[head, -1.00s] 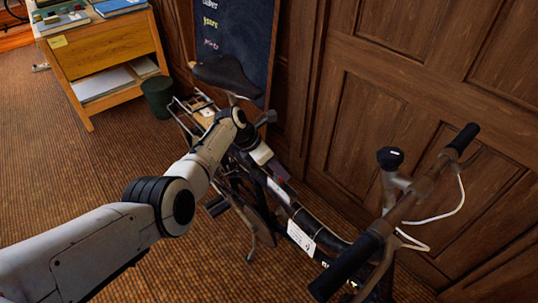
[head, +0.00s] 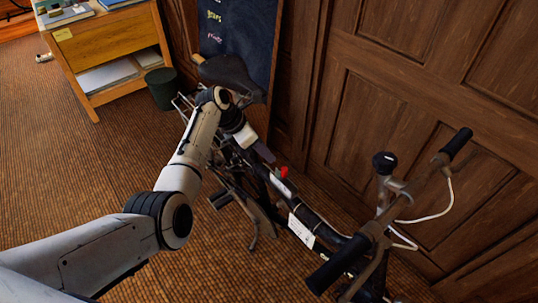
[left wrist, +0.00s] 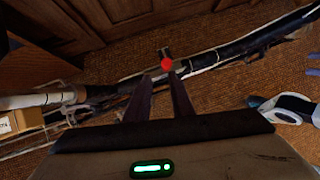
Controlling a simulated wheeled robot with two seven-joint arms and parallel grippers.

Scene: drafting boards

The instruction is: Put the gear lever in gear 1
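The gear lever with its red knob (head: 284,172) stands on the dark top tube of the bicycle (head: 325,230). In the left wrist view the red knob (left wrist: 167,64) is just beyond the fingertips, roughly between them. My left gripper (head: 264,152) is over the bicycle frame, close to the lever in the head view. Its two fingers (left wrist: 162,80) are apart with nothing held between them. I cannot tell whether a finger touches the lever. The gear marks are too small to read.
The saddle (head: 231,72) is behind my left arm, and the handlebar (head: 370,240) is at the right. A panelled wooden wall (head: 420,90) stands close behind the bicycle. A wooden desk (head: 110,50) and a green bin (head: 161,88) are at the back left. Carpet lies open on the left.

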